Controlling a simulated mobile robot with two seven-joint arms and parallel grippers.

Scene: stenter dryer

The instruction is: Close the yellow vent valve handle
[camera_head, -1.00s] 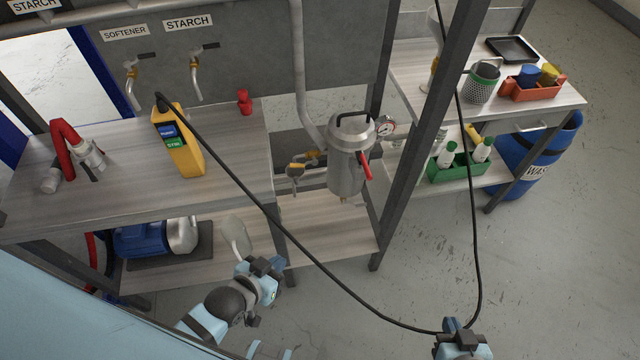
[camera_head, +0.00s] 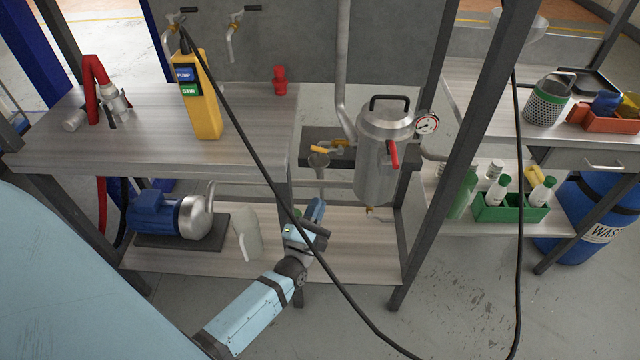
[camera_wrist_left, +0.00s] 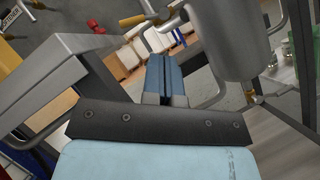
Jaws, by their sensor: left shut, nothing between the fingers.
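In the left wrist view a yellow handle (camera_wrist_left: 133,20) shows at the upper left. My left gripper (camera_head: 317,210) is shut and empty, below the funnel and apart from the handle. Its blue fingers (camera_wrist_left: 163,72) lie together in the left wrist view, pointing up past the pot. My right gripper is out of view.
The steel pot (camera_head: 377,165) has a red lever (camera_head: 393,154) and a gauge (camera_head: 427,124). A black cable (camera_head: 255,160) hangs from the yellow pendant (camera_head: 203,105) across my left arm's area. A dark post (camera_head: 470,130) stands right of the pot. A grey bench (camera_head: 110,150) is at left.

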